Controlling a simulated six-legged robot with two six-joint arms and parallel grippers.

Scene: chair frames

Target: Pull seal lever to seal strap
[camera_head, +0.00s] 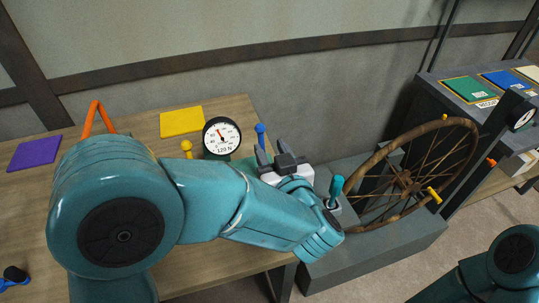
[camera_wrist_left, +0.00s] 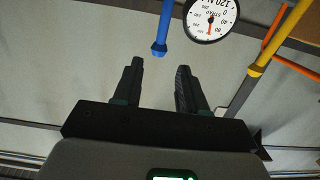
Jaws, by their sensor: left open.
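A blue lever (camera_head: 260,134) stands upright just right of the round strap gauge (camera_head: 221,137). A yellow-knobbed lever (camera_head: 187,148) stands left of the gauge. No label shows which one is the seal lever. My left gripper (camera_head: 271,152) is open and empty, close to the blue lever. In the left wrist view the blue lever's end (camera_wrist_left: 159,49) lies just beyond the gap between the open fingers (camera_wrist_left: 160,68), apart from them as far as I can tell. The strap is not clearly visible. My right gripper is out of view; only part of that arm shows at lower right.
A spoked wheel (camera_head: 408,178) stands on a grey base (camera_head: 370,250) at right, with a teal-handled lever (camera_head: 336,187) beside my left forearm. An orange frame (camera_head: 97,115) and yellow (camera_head: 181,122) and purple (camera_head: 35,153) plates are on the wooden table (camera_head: 20,215).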

